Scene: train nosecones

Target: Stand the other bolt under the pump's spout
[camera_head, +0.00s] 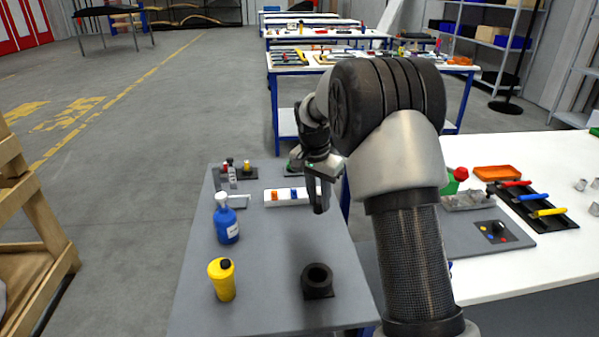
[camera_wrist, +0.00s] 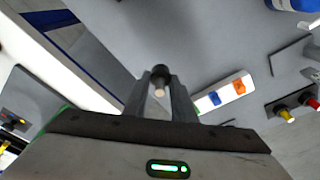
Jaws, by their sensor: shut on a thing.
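My gripper (camera_head: 319,205) hangs over the right side of the grey table, near the right end of a white block. In the wrist view, my gripper (camera_wrist: 160,88) is shut on a small bolt (camera_wrist: 159,78), with a dark, round end between the fingertips. The bolt cannot be made out in the head view. A blue bottle (camera_head: 227,224) with a white top and label stands upright at the left of the table, apart from my gripper; it looks like the pump. Its spout is too small to make out. Part of a blue bottle (camera_wrist: 292,4) shows in the wrist view.
The white block (camera_head: 283,197) carries orange and blue pieces. A yellow bottle (camera_head: 222,280) and a black ring-shaped holder (camera_head: 317,282) stand at the near end. The grey table's middle is clear. A white table (camera_head: 520,160) adjoins at right.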

